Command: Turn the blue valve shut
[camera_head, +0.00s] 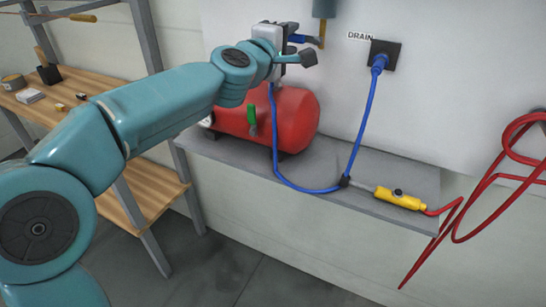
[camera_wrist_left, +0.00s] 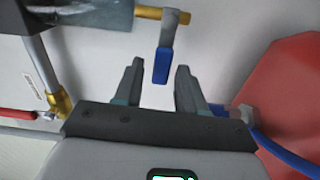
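The blue valve shows in the left wrist view as a lever with a blue grip (camera_wrist_left: 161,66) hanging from a grey arm on a brass stem (camera_wrist_left: 150,13). In the head view the blue lever (camera_head: 307,39) is small, beside a brass fitting below a grey-blue cylinder. My left gripper (camera_head: 301,43) is open at the lever. In the wrist view its fingertips (camera_wrist_left: 160,72) stand on either side of the blue grip's lower end, with a visible gap on both sides. How deep the grip sits between them is hard to tell. My right gripper is not in view.
A red tank (camera_head: 288,120) stands on a grey shelf (camera_head: 330,160) below the gripper. A blue hose (camera_head: 365,125) runs from a black wall plate marked DRAIN. A yellow fitting (camera_head: 398,198) and red hose (camera_head: 490,170) lie right. A wooden bench (camera_head: 75,90) stands left.

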